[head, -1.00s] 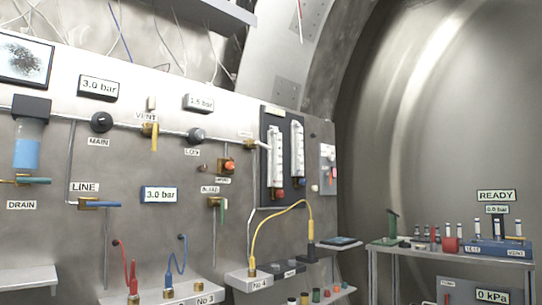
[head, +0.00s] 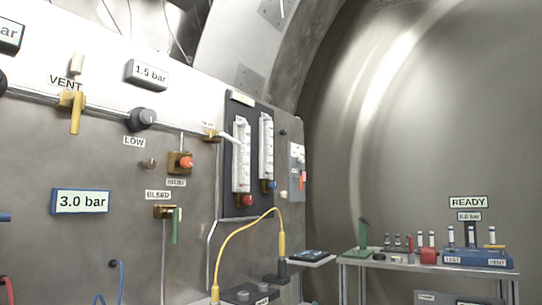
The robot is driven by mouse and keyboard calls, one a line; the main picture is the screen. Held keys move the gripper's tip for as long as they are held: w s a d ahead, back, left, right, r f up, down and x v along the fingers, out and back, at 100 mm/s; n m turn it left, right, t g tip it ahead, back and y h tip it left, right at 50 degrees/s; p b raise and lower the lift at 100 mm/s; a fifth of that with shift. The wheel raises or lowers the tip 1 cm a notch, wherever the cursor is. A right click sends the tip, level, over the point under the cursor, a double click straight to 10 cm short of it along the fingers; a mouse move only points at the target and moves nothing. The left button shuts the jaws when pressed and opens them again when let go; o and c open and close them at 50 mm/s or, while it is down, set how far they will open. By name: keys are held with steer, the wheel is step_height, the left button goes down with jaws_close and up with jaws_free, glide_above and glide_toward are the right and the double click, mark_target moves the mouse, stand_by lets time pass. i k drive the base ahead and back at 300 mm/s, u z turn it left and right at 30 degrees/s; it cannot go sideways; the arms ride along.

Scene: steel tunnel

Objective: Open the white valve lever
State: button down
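The white valve lever (head: 228,137) sits on a small brass valve body (head: 211,135) on the wall panel, just left of the flow meter tubes. The lever points right and slightly down, and its tip is close to the left tube. A small label above the valve is too small to read. The valve joins the end of the grey pipe (head: 175,125) running along the panel. My gripper is not in view.
Nearby are the orange-knobbed relief valve (head: 184,162), the green BLEED lever (head: 176,225), the yellow VENT lever (head: 75,115) and the black LOW knob (head: 142,118). A yellow cable (head: 235,232) arches below. A bench (head: 400,264) stands at the right.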

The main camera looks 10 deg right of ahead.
mark_target(221, 134)
steer(key=i, duration=0.95)
steer(key=u, duration=0.3)
